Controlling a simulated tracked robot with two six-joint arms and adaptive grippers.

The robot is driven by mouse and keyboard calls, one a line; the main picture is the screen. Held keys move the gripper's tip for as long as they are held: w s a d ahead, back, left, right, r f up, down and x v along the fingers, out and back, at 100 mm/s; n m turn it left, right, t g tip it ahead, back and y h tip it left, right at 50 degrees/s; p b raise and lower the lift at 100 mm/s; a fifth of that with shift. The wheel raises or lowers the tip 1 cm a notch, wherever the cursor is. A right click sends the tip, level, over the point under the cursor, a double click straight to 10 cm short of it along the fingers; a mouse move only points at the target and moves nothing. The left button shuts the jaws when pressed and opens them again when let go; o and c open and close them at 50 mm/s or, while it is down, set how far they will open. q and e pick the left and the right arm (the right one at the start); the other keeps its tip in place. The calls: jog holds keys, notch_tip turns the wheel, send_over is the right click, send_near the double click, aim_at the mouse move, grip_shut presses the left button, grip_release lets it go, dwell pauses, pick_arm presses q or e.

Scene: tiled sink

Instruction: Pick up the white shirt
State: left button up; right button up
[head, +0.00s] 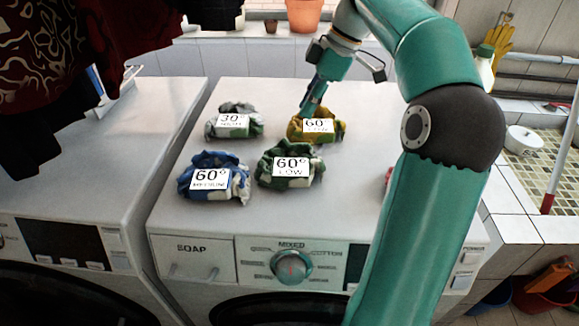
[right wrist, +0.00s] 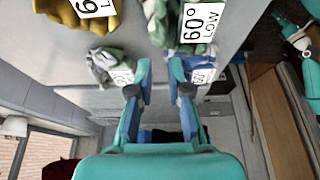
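The white shirt (head: 233,121) is a crumpled whitish-grey and green bundle with a "30" label, at the back left of the washing machine top (head: 236,95). In the right wrist view the white shirt (right wrist: 106,66) lies just left of the fingers. My right gripper (head: 309,106) points down close to the yellow shirt (head: 328,130), to the right of the white shirt. Its fingers (right wrist: 159,72) are apart with nothing between them. Whether the gripper touches the yellow shirt cannot be told. My left gripper is not identifiable in either view.
A green shirt (head: 290,166) and a blue shirt (head: 213,178) lie nearer the front. A reddish item (head: 388,178) is mostly hidden behind my right arm. Dark clothes (head: 50,75) hang at the left. A sink (head: 535,165) is at the right.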

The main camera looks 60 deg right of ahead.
aim_at(290, 138)
jog(key=shift+x, duration=4.5)
jog(key=shift+w+a, duration=0.15)
grip_shut()
